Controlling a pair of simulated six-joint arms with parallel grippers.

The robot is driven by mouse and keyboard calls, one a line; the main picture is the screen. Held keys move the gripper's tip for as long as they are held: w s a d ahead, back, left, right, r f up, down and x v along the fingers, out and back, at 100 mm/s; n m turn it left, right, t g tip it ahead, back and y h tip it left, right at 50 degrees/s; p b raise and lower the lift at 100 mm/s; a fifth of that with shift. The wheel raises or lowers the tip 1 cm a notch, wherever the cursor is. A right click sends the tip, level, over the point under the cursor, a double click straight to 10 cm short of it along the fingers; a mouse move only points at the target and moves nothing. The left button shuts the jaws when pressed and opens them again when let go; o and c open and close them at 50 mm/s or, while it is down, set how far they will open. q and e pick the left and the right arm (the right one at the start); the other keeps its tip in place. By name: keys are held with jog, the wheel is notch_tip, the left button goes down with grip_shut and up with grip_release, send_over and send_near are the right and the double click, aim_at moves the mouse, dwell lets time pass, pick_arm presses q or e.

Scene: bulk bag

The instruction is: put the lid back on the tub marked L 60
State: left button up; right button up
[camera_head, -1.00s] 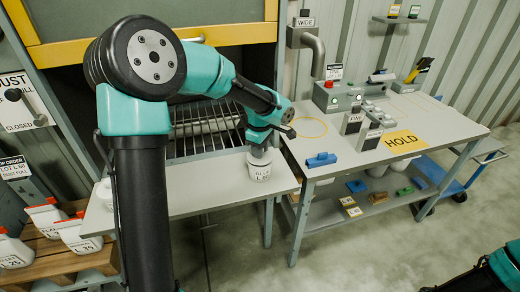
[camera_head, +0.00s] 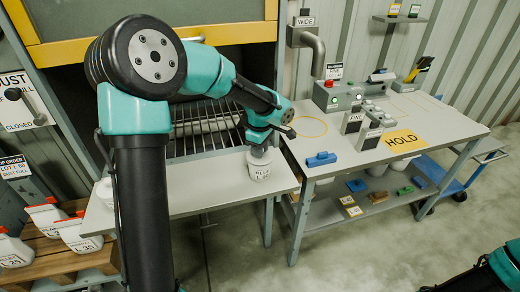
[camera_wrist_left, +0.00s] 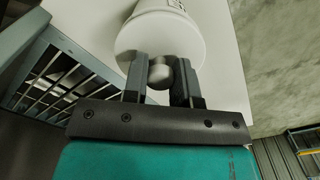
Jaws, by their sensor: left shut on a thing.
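A white tub (camera_head: 259,170) stands upright near the right front corner of the grey bench in the head view. Its label is too small to read surely. In the left wrist view, its white body (camera_wrist_left: 190,15) shows with the pale round lid face (camera_wrist_left: 150,38) against its top. I cannot tell whether the lid is fully seated. My left gripper (camera_head: 260,150) is directly above the tub. In the left wrist view, its two fingers (camera_wrist_left: 161,82) are shut on the lid's round grey knob (camera_wrist_left: 160,72).
A second table (camera_head: 340,157) stands to the right, holding a blue block (camera_head: 321,159) and a HOLD sign (camera_head: 402,140). White-and-red tubs (camera_head: 80,235) stand on a wooden pallet at left.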

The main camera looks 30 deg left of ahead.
dwell(0.3)
pick_arm(q)
jog(key=o, duration=1.5)
jog(key=shift+c, duration=0.2)
jog(key=shift+r, duration=3.5)
jog(key=shift+c, duration=0.4)
grip_shut()
jog(key=shift+f, duration=2.6)
